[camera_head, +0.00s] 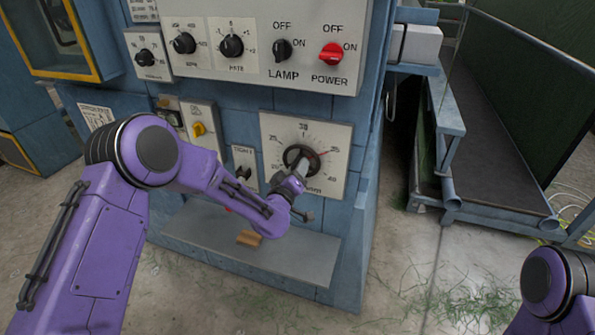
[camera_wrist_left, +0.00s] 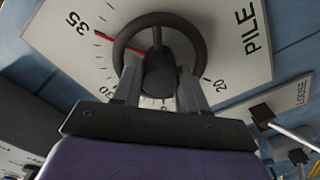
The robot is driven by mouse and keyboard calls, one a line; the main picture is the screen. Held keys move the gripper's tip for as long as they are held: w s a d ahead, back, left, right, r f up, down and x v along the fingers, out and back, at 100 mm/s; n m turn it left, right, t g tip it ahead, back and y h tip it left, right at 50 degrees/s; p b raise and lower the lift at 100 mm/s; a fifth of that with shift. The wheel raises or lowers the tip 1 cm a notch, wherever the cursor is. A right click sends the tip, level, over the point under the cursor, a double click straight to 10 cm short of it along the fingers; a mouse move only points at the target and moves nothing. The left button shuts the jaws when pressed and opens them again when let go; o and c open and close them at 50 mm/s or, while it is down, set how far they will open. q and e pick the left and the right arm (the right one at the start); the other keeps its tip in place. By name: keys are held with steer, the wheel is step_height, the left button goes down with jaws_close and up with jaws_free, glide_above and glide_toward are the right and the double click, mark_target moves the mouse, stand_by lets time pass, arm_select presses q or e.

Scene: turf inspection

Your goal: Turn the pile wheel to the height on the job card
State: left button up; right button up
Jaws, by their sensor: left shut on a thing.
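The pile wheel (camera_head: 303,156) is a dark round handwheel on a white scale plate (camera_head: 335,135) low on the blue machine. Its scale runs around it, with 25, 30, 35 and 40 readable. The red pointer (camera_wrist_left: 103,36) lies close to the 35 in both views. No job card with a readable height shows. My right gripper is out of view.
Above is a panel with black knobs and a red power knob (camera_head: 331,54). A yellow knob (camera_head: 198,129) and a small black switch (camera_head: 243,172) sit left of the wheel. A grey ledge (camera_head: 310,262) below bears a small brown block (camera_head: 249,238). A belt conveyor (camera_head: 495,130) stands right.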

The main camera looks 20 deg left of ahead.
arm_select(q)
steer(key=o, duration=1.1)
steer(key=shift+c, duration=0.2)
steer(key=s+b, duration=0.2)
steer(key=s, duration=0.8)
steer(key=shift+s+a, duration=0.2)
steer(key=shift+s, duration=0.1)
